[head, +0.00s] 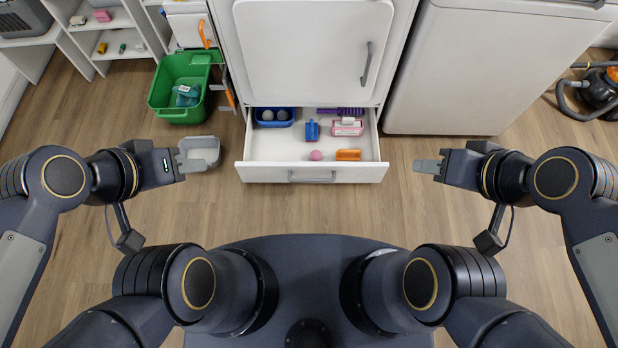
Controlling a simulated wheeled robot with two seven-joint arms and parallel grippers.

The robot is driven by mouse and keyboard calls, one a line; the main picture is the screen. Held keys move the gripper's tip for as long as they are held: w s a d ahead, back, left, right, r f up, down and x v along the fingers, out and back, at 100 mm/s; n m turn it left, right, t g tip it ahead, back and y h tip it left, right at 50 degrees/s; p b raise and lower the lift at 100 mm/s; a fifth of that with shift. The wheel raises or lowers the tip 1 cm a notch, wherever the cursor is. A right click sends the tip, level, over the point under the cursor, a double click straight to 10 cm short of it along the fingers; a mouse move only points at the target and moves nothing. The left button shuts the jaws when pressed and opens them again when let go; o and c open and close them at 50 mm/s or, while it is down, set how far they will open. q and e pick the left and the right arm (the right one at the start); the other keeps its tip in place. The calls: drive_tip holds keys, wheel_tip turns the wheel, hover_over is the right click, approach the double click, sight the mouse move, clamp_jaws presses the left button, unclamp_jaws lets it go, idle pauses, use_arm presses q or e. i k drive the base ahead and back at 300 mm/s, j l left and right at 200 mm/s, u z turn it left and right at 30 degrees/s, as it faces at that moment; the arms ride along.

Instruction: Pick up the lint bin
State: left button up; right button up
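A small open grey bin (214,141), which looks like the lint bin, stands on the floor left of the open drawer. My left gripper (192,162) is in front of its left part in the head view and hides some of it. I cannot tell whether they touch or whether that gripper is above the bin. My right gripper (427,166) is over bare floor right of the drawer with nothing seen in it. The finger gap of both grippers is not clear from this angle.
An open white drawer (260,173) holds a blue tray with balls, brushes and other small items. A green bucket (163,92) stands behind the grey bin. White shelves are at the far left, a white appliance (470,75) and vacuum cleaner (603,90) at right.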

sight(207, 148)
drive_tip(key=u, duration=1.2)
drive_tip(key=i+u, duration=0.25)
drive_tip(key=i+l+u, duration=0.25)
drive_tip(key=i, duration=0.2)
drive_tip(key=i+l+u, duration=0.25)
drive_tip(key=i+j, duration=0.05)
drive_tip(key=i, duration=0.1)
